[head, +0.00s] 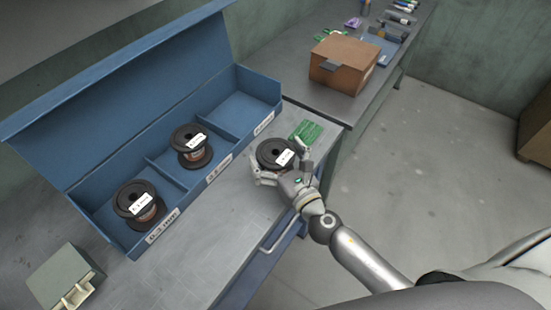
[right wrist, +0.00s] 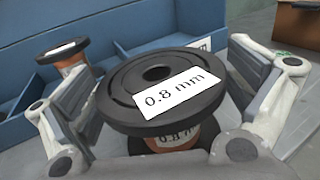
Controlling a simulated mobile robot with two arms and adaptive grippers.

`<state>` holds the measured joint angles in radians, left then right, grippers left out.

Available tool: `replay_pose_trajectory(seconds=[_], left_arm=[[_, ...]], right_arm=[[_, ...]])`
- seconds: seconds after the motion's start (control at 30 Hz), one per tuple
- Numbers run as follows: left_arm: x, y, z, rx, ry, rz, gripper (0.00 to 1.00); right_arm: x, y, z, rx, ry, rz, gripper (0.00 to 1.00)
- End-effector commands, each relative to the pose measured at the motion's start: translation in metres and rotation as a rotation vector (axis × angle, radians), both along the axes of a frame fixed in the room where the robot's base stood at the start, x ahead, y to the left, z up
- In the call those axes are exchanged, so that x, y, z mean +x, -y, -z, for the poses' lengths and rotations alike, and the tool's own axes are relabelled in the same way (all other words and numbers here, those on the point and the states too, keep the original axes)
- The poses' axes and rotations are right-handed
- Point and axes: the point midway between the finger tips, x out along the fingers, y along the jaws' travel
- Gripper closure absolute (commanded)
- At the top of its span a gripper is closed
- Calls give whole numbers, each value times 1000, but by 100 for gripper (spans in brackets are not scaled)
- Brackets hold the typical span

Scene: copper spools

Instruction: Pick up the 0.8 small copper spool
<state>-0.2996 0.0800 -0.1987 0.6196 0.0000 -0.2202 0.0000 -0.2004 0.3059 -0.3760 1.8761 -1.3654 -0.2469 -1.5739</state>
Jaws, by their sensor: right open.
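The 0.8 mm copper spool (head: 268,152) stands upright on the grey workbench, right of the blue box. It has black flanges, copper wire and a white label reading 0.8 mm. It also fills the middle of the right wrist view (right wrist: 150,72). My right gripper (head: 279,164) is open, with one finger on each side of this spool. In the right wrist view a gap shows between the spool and the right pad; contact at the left pad is hard to tell. My left gripper is not in view.
The open blue box (head: 272,88) holds one spool (head: 131,194) in its left compartment and another (head: 184,137) in its middle one; its right compartment is empty. A green board (head: 306,131) lies behind the gripper. A cardboard box (head: 345,62) stands farther back.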

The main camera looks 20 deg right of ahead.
Motion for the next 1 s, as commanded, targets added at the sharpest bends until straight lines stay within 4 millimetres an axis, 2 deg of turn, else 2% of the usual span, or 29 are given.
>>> replay_pose_trajectory(seconds=[0.2,0.67,1.0], left_arm=[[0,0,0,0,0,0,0],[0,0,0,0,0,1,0],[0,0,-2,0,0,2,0]], right_arm=[[1,0,1,1,-1,0,0],[0,0,1,0,-1,0,59],[1,0,-5,0,4,0,61]])
